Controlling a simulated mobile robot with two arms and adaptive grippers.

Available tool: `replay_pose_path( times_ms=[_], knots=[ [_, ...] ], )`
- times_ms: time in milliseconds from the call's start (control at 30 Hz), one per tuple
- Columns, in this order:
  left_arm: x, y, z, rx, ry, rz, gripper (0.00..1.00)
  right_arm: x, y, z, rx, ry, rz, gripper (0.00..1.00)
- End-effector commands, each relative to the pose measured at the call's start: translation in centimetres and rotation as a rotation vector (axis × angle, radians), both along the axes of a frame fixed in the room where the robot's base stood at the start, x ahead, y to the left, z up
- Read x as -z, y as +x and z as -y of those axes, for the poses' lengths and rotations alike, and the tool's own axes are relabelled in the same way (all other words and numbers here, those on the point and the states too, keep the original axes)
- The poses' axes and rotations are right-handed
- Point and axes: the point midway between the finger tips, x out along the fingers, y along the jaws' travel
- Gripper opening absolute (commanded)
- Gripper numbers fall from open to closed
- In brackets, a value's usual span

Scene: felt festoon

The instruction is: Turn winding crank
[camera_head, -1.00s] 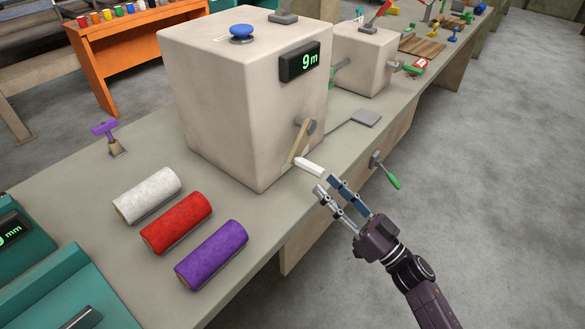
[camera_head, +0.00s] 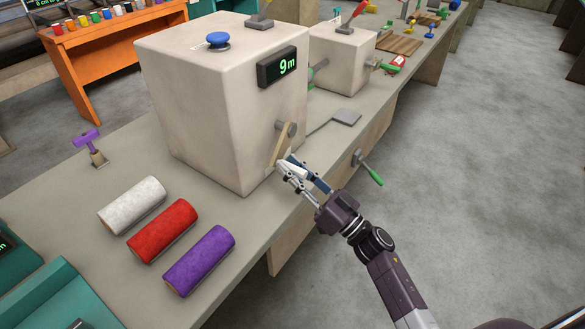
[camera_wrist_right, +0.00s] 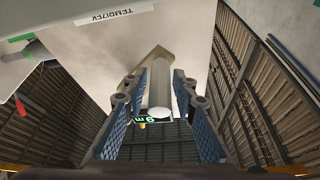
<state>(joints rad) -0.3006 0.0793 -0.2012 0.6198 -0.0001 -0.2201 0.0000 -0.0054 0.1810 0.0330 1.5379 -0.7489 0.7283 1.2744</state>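The winding crank is on the front face of the large beige box-shaped machine (camera_head: 205,110). Its tan arm (camera_head: 281,145) slants down from a grey pivot to a white handle (camera_wrist_right: 160,88). My right gripper (camera_head: 288,170) is at the lower end of the crank, beside the machine's front. In the right wrist view its two blue-padded fingers (camera_wrist_right: 160,112) stand apart on either side of the white handle, with gaps showing. In the head view the fingers partly hide the handle. My left gripper is not in view.
A white roll (camera_head: 131,205), a red roll (camera_head: 162,231) and a purple roll (camera_head: 199,260) lie on the table left of my gripper. A green-handled crank (camera_head: 369,170) sticks out from the table front. The floor at right is clear.

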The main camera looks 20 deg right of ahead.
Motion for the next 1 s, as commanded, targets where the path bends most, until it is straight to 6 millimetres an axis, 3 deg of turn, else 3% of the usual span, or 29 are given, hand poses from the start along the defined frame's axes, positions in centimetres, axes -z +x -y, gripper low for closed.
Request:
replay_pose_path(
  times_ms=[200, 567, 1000],
  knots=[
    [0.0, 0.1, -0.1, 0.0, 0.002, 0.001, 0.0, 0.0, 0.0, 0.0, 0.0, 0.0, 0.0, 0.0],
    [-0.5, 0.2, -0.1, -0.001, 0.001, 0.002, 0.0, -0.3, -0.1, 0.0, 0.0, 0.009, -0.007, 0.0],
    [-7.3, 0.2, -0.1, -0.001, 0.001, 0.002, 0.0, -2.7, -0.8, -1.0, 0.0, 0.208, -0.163, 0.0]
  ],
)
